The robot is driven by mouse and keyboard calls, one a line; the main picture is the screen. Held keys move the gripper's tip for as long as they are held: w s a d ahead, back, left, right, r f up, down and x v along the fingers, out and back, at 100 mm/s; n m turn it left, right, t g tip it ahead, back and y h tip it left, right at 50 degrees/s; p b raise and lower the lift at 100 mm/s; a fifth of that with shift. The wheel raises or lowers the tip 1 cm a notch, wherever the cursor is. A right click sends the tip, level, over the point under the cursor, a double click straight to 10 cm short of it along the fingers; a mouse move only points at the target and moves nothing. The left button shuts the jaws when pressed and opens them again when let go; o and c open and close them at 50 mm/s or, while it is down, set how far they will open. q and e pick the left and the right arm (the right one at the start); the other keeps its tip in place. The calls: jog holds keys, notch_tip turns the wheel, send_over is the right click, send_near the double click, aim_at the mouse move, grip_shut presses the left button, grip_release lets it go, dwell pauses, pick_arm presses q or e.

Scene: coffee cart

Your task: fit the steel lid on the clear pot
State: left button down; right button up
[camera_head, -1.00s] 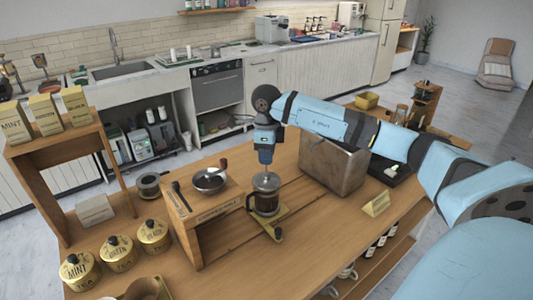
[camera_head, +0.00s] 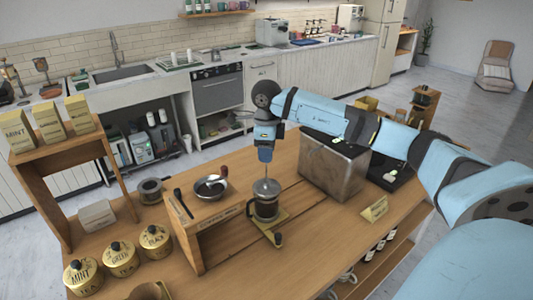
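The clear pot (camera_head: 265,208) is a glass press pot with a dark frame and handle, standing on a small yellowish mat (camera_head: 275,221) on the wooden table. The steel lid (camera_head: 266,187) shows as a pale dome at the top of the pot, with a thin rod rising from it. It looks seated on the rim, but the view is too small to be sure. My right gripper (camera_head: 265,158) points down directly above the lid, at the top of the rod. Its fingertips are too small to tell whether they grip the knob. My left gripper is out of view.
A wooden stand (camera_head: 207,220) with a small pan (camera_head: 211,187) is left of the pot. A metal box (camera_head: 333,169) stands to the right, below my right arm. Gold tea tins (camera_head: 120,258) are at the front left.

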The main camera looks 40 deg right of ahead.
jog(key=shift+r+p, duration=1.55)
jog(key=shift+r, duration=1.3)
jog(key=shift+r+p, duration=0.45)
jog(key=shift+r, duration=0.35)
